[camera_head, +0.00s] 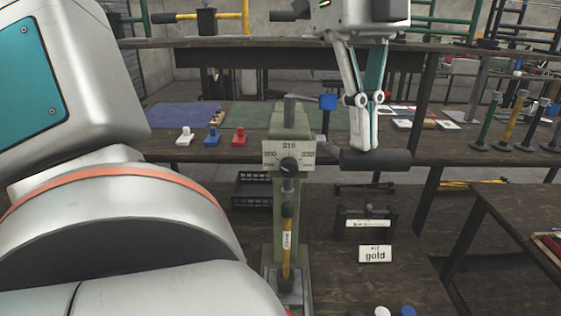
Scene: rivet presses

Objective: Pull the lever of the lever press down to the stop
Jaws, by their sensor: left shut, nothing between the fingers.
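The lever press has an olive-green column (290,210) at the middle, with a white number plate (288,155) on its front. A yellow-banded rod stands upright below the plate. A thick dark cylindrical handle (385,160), apparently the lever's grip, lies level to the right of the plate. How it joins the press is unclear. My left gripper (364,149) points down from above, shut and empty. Its fingertips are at the handle's upper edge; I cannot tell whether they touch it. My right gripper is not in view.
White, blue and red (238,136) small pieces stand on the back bench. A sign reading "gold" (375,254) and a dark box (366,222) are at lower right. My pale arm fills the left.

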